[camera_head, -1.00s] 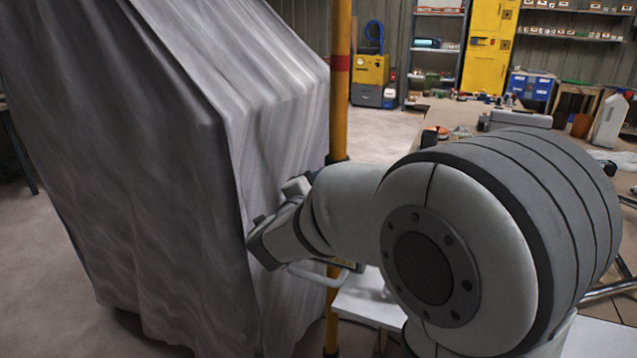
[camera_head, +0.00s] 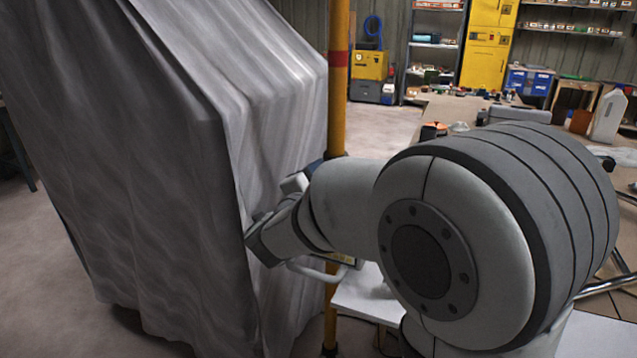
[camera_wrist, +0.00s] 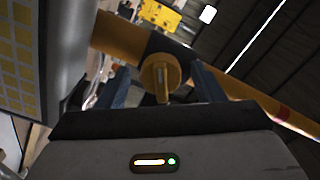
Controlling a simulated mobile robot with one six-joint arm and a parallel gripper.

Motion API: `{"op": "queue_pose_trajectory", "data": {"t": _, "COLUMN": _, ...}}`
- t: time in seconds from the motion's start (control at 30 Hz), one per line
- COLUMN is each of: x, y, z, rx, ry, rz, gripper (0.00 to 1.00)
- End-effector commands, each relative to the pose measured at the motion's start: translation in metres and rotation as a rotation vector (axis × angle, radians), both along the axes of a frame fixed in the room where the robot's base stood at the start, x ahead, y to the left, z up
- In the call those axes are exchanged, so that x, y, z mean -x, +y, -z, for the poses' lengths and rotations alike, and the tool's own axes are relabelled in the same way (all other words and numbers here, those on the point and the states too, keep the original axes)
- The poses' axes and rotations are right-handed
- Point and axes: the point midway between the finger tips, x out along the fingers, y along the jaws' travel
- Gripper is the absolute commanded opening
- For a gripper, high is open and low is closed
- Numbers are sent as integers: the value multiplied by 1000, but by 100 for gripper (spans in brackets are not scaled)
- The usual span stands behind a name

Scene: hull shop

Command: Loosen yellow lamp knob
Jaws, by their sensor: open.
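In the wrist view the yellow lamp knob (camera_wrist: 160,74), a round piece with a narrow tab, sits on a yellow tube (camera_wrist: 118,37). My gripper (camera_wrist: 160,82) is open, with one blue-grey finger to each side of the knob. Dark gaps show between the fingers and the knob, so I see no contact. In the head view the yellow lamp pole (camera_head: 339,90) with a red band stands upright behind my arm. The knob is hidden there, and I cannot make out the jaws clearly.
A large grey draped cover (camera_head: 150,170) stands close to the left of my arm and the pole. A panel with yellow squares (camera_wrist: 22,45) fills the left of the wrist view. A white surface (camera_head: 365,300) lies below my arm. A cluttered bench is behind at right.

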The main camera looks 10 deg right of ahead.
Motion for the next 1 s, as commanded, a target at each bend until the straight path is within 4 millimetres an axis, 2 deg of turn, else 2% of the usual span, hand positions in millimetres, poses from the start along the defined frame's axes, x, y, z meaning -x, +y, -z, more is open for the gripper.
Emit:
{"op": "queue_pose_trajectory", "data": {"t": 0.5, "x": 55, "y": 42, "z": -1, "rx": 0, "ry": -1, "rz": -3, "gripper": 61}}
{"op": "queue_pose_trajectory", "data": {"t": 0.7, "x": 61, "y": 45, "z": 0, "rx": 0, "ry": 0, "rz": 1, "gripper": 61}}
{"op": "queue_pose_trajectory", "data": {"t": 1.0, "x": 59, "y": 46, "z": -4, "rx": 0, "ry": 7, "rz": -22, "gripper": 61}}
